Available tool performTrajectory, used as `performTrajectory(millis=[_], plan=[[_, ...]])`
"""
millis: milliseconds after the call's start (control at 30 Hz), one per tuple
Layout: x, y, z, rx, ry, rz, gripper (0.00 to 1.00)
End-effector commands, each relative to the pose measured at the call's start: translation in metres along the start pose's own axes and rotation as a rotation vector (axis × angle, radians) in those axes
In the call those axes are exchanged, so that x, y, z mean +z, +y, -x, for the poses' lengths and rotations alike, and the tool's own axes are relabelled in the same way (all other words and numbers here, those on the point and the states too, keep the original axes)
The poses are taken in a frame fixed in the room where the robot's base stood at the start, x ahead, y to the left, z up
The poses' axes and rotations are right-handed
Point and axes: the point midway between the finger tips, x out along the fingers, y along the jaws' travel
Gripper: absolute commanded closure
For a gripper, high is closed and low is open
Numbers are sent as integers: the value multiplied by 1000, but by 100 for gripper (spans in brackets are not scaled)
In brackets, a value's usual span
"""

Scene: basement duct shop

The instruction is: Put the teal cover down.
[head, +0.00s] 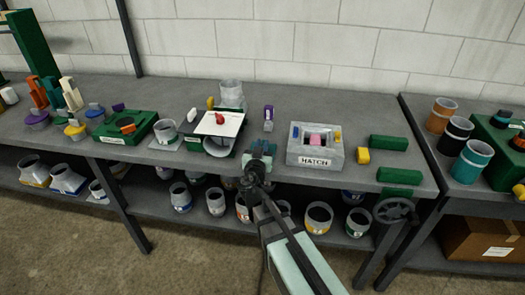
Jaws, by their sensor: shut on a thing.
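My gripper (258,162) is over the front part of the middle bench, shut on the teal cover (263,147). The cover shows as a small teal piece at the fingertips, partly hidden by the gripper. I cannot tell whether it touches the bench top. To the right of the gripper stands a grey box marked HATCH (316,156). Its top has an opening, with a pink block (317,140) inside.
A white board with a red piece (219,121) sits left of my gripper. A purple and white clamp-like thing (268,117) stands just behind it. Green blocks (388,142) and a yellow block (363,156) lie right of the box. Bare bench (345,108) shows behind the box.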

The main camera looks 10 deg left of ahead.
Motion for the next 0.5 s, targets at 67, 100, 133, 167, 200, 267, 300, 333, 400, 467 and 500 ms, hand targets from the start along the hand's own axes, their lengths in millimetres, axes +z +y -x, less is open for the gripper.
performTrajectory(millis=[67, 100, 133, 167, 200, 267, 300, 333, 400, 467, 500], plan=[[0, 0, 0, 0, 0, 0, 100], [0, 0, 0, 0, 0, 0, 100], [0, 0, 0, 0, 0, 0, 100], [0, 0, 0, 0, 0, 0, 100], [0, 0, 0, 0, 0, 0, 100], [0, 0, 0, 0, 0, 0, 100], [0, 0, 0, 0, 0, 0, 100], [0, 0, 0, 0, 0, 0, 100], [-2, 0, 0, 0, 0, 0, 100], [-5, 0, 0, 0, 1, -1, 100], [-8, 0, 0, 0, 1, -1, 100]])
